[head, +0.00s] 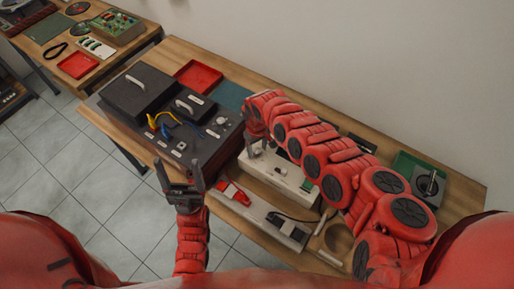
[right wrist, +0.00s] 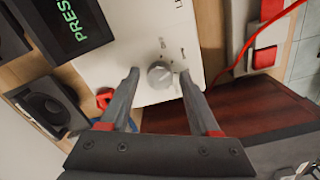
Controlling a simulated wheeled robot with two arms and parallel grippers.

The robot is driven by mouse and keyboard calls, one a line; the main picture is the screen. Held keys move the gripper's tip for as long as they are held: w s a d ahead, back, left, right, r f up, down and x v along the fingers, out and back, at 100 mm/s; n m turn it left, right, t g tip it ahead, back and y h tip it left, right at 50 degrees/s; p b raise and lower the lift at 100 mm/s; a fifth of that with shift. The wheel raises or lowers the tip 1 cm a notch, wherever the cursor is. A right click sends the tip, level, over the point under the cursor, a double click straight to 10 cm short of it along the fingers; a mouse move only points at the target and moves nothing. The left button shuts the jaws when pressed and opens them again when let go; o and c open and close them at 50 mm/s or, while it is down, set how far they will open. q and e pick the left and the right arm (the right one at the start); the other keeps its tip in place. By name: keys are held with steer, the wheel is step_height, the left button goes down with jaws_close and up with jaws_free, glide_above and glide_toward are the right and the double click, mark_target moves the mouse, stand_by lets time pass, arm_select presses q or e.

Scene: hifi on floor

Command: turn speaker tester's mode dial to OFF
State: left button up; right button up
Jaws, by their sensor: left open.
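The speaker tester appears to be the white box (head: 284,176) on the wooden bench, partly hidden by my right arm in the head view. In the right wrist view its white face (right wrist: 105,58) carries a round grey dial (right wrist: 160,76) with small dark marks around it, too small to read. My right gripper (right wrist: 159,72) is open, with one finger on each side of the dial and a visible gap on both sides. In the head view the right gripper (head: 257,141) is over the box's left end. My left gripper (head: 181,176) is open and empty, in front of the bench.
A dark unit (head: 205,150) with yellow and blue cables stands left of the white box. A red tray (head: 198,76) lies behind it. A power strip (head: 273,218) lies in front of the white box. In the right wrist view a dark-screened device (right wrist: 65,25) is close by.

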jaws_close()
steer(key=shift+d+f+n+b, duration=0.1)
steer(key=shift+n+b, duration=0.35)
steer(key=shift+n, duration=0.05)
steer(key=n+b, duration=0.2)
steer(key=n, duration=0.1)
steer(key=shift+w, duration=0.1)
steer(key=n+b, duration=0.1)
steer(key=n, duration=0.2)
steer(key=shift+b, duration=0.3)
steer(key=shift+n+b, duration=0.35)
steer(key=shift+n, duration=0.65)
